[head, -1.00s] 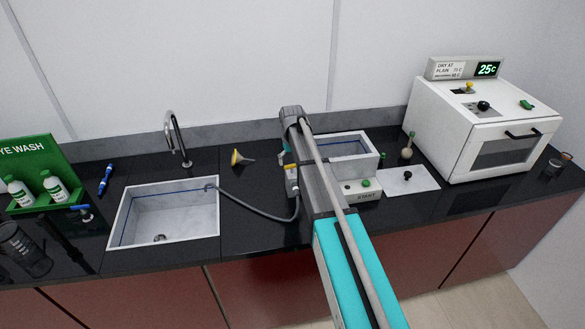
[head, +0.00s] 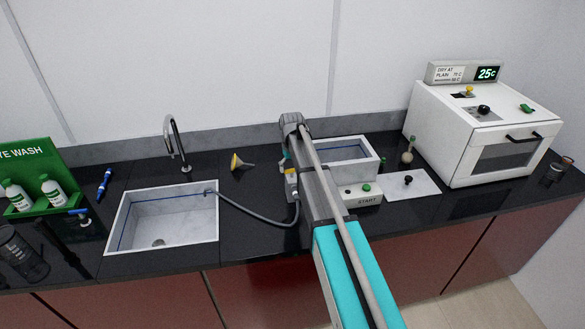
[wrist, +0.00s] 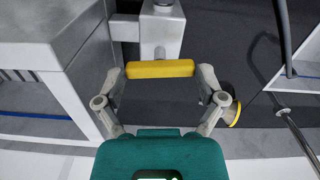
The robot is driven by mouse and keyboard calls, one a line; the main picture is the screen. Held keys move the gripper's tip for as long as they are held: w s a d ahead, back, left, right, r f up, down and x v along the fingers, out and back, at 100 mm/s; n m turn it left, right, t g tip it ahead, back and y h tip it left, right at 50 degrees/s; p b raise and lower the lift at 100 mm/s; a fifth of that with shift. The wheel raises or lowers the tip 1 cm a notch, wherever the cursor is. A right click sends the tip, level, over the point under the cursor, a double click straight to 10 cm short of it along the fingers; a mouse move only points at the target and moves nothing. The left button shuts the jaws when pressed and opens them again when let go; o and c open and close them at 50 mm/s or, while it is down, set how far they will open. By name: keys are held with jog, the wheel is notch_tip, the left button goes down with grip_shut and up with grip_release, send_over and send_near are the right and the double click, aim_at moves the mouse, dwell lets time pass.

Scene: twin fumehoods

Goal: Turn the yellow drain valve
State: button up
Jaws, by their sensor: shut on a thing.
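The yellow drain valve (wrist: 160,69) shows in the wrist view as a short yellow bar on a grey fitting (wrist: 160,35). My gripper (wrist: 161,72) is shut on the bar, with one finger at each end of it. The bar lies level across the wrist picture, in line with the fingertips. In the head view my arm reaches to the left side of the white-grey bath (head: 345,150) and hides most of the valve and the fingers.
A grey hose runs from the fitting to the sink (head: 125,215) at left. A START box (head: 362,200), a small flask (head: 408,156) and a white oven (head: 440,120) stand to the right.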

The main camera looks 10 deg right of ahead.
aim_at(292, 169)
jog(key=shift+m, duration=0.8)
jog(key=o, duration=0.8)
jog(key=shift+n, duration=0.4)
jog(key=shift+n, duration=0.5)
notch_tip(292, 169, up, 14)
jog(key=p, duration=1.4)
jog(key=shift+m, duration=0.8)
jog(key=s+f+b, duration=0.5)
jog(key=s, duration=0.5)
jog(key=s+f+b, duration=0.5)
jog(key=s, duration=0.5)
jog(key=s+f+b, duration=0.6)
jog(key=s, duration=0.4)
